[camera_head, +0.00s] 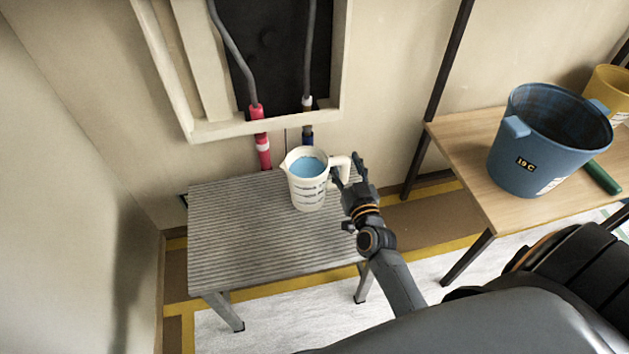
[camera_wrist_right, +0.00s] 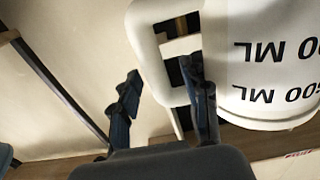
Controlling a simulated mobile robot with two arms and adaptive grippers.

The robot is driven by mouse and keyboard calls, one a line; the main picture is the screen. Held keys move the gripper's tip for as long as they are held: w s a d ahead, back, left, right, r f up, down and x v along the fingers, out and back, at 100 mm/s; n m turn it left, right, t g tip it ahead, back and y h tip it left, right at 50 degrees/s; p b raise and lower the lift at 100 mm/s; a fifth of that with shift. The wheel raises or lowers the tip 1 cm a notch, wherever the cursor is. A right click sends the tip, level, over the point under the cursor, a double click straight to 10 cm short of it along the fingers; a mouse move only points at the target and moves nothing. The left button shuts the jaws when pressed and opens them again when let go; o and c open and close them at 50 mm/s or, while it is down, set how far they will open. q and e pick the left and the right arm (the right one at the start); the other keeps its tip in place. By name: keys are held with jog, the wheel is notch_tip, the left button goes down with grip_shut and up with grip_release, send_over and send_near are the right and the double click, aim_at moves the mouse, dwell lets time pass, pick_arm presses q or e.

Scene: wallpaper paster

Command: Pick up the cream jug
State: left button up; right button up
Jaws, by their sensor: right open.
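The cream jug (camera_head: 307,194) stands upright on the ribbed grey bench, with blue contents inside and dark markings on its side. Its handle points right, toward my right gripper (camera_head: 347,166). In the right wrist view the jug (camera_wrist_right: 265,60) fills the upper right, with upside-down "ML" print. There my right gripper (camera_wrist_right: 160,72) is open, with one finger on each side of the handle's outer bar. One finger overlaps the opening between handle and body; whether either finger touches the handle I cannot tell. My left gripper is not in view.
The ribbed bench (camera_head: 240,240) is otherwise bare. Behind the jug, a wall recess (camera_head: 270,50) has hanging hoses with a red end (camera_head: 260,140) and a blue end. To the right, a wooden table (camera_head: 465,150) carries a blue bucket (camera_head: 535,150), a yellow bucket (camera_head: 610,85) and a green object (camera_head: 602,178).

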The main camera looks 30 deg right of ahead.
grip_shut()
dwell(0.5)
jog(key=shift+r, duration=0.15)
